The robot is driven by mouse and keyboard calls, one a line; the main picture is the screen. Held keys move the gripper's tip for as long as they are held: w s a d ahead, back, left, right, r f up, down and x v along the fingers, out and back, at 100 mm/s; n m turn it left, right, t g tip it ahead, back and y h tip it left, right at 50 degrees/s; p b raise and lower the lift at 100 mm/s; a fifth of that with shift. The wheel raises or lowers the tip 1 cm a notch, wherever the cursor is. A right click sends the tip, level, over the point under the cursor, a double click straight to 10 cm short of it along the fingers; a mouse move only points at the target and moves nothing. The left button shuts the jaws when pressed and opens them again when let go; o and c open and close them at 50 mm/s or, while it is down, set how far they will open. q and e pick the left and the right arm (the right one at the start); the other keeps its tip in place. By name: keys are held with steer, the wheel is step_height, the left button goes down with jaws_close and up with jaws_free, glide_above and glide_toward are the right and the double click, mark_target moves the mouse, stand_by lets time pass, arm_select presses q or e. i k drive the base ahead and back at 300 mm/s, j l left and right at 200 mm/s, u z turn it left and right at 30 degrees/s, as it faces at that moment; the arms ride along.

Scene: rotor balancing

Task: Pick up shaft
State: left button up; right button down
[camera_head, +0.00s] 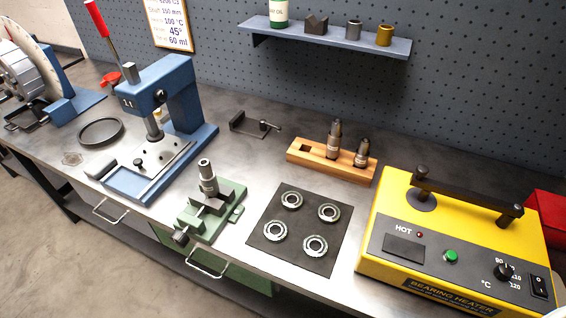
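One steel shaft (208,178) stands upright in a green vise (230,199) near the bench's front edge. Two similar shafts stand in a wooden block (306,160) further back: a taller one (334,140) and a shorter one (361,153). The square slot at the block's left end is empty. The lower ends of all these shafts are hidden in their holders. Neither of my grippers shows in the head view.
A blue press (180,95) with a red-handled lever stands left of the vise. Several bearing rings (328,212) lie on a dark mat (256,236). A yellow bearing heater (385,224) fills the right. A shelf (285,35) hangs behind.

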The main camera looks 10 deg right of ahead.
mark_target(208, 177)
steer(key=i+j+z, duration=0.15)
steer(key=j+z, duration=0.25)
steer(key=j, duration=0.2)
steer(key=j+z, duration=0.4)
steer(key=j, duration=0.2)
steer(key=j+z, duration=0.4)
steer(key=j, duration=0.2)
